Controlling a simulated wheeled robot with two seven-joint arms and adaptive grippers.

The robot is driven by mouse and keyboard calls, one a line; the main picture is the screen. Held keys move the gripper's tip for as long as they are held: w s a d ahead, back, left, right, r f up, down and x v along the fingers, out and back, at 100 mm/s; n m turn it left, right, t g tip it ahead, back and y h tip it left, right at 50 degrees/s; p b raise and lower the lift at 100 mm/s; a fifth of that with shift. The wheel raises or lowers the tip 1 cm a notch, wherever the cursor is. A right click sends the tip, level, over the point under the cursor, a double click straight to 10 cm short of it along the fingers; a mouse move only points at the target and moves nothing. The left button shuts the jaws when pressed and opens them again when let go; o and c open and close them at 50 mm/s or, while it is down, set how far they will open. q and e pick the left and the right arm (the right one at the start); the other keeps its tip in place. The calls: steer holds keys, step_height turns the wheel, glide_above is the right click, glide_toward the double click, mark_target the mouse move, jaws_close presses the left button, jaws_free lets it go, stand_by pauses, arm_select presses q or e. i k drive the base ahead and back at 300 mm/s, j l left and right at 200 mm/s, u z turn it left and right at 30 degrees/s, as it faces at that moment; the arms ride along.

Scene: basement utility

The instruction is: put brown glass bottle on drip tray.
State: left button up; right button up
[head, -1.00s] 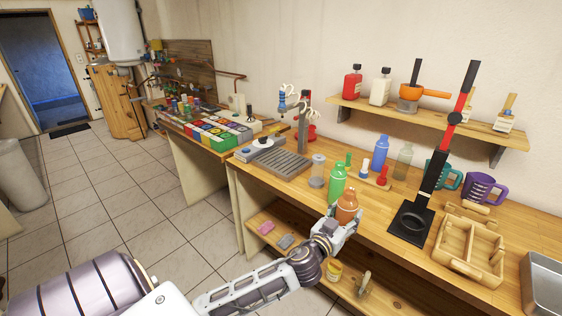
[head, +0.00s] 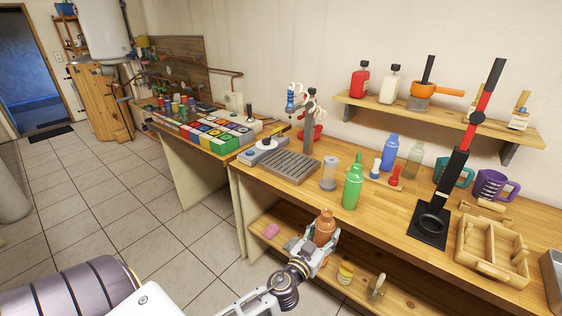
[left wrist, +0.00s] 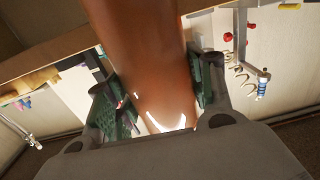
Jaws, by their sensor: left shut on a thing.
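The brown glass bottle (head: 324,226) is upright in my left gripper (head: 318,246), in front of the bench's front edge. In the left wrist view the brown bottle (left wrist: 150,65) fills the middle, between the two green-padded fingers of my left gripper (left wrist: 158,95). The drip tray appears to be the grey ribbed tray (head: 290,166) on the bench top, further back and to the left of the bottle. The tray is bare. My right gripper is not in view.
Below is a lower shelf (head: 270,216) with small items.

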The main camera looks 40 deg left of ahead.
mark_target(289, 163)
steer(key=j, duration=0.8)
steer(key=k+j, duration=0.1)
steer(key=j, duration=0.7)
